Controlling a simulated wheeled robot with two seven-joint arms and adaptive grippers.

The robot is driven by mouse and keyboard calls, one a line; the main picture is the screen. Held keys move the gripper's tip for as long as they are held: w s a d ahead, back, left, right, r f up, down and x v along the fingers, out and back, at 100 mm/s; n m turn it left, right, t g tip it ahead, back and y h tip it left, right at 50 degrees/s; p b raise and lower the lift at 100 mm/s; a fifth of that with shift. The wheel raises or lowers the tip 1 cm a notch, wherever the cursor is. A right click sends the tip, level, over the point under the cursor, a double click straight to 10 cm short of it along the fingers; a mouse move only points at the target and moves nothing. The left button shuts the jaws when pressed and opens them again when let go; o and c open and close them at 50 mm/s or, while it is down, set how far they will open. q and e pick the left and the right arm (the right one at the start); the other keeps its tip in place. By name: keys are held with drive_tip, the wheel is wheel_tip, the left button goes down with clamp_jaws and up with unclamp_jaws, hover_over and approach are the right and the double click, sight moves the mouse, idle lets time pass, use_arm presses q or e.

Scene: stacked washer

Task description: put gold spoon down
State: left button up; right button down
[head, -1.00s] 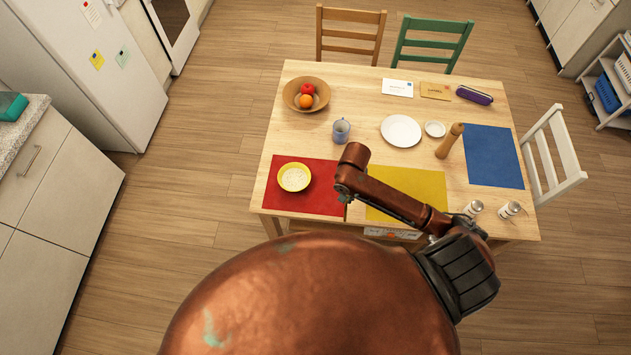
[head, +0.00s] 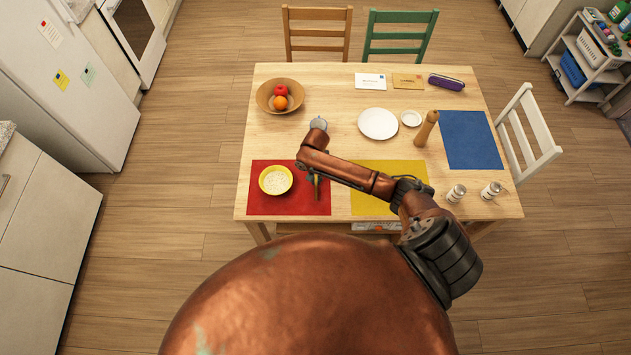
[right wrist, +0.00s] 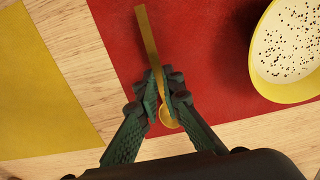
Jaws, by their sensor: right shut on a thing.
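The gold spoon (right wrist: 147,35) is held between the fingers of my right gripper (right wrist: 162,92) in the right wrist view. Its long handle points away over the red placemat (right wrist: 205,60), and its bowl end lies back between the fingers. I cannot tell whether the spoon touches the mat. My left gripper is not in view.
A fruit bowl (head: 268,104), plate (head: 378,124), pepper mill (head: 426,129) and blue placemat (head: 470,140) are farther back.

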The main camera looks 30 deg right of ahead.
sight(316, 181)
drive_tip(key=shift+f, duration=0.65)
drive_tip(key=shift+f, duration=0.2)
drive_tip(key=c, duration=2.1)
unclamp_jaws()
wheel_tip(316, 181, up, 12)
drive_tip(key=shift+r+p, duration=0.2)
drive_tip(key=shift+p, duration=0.2)
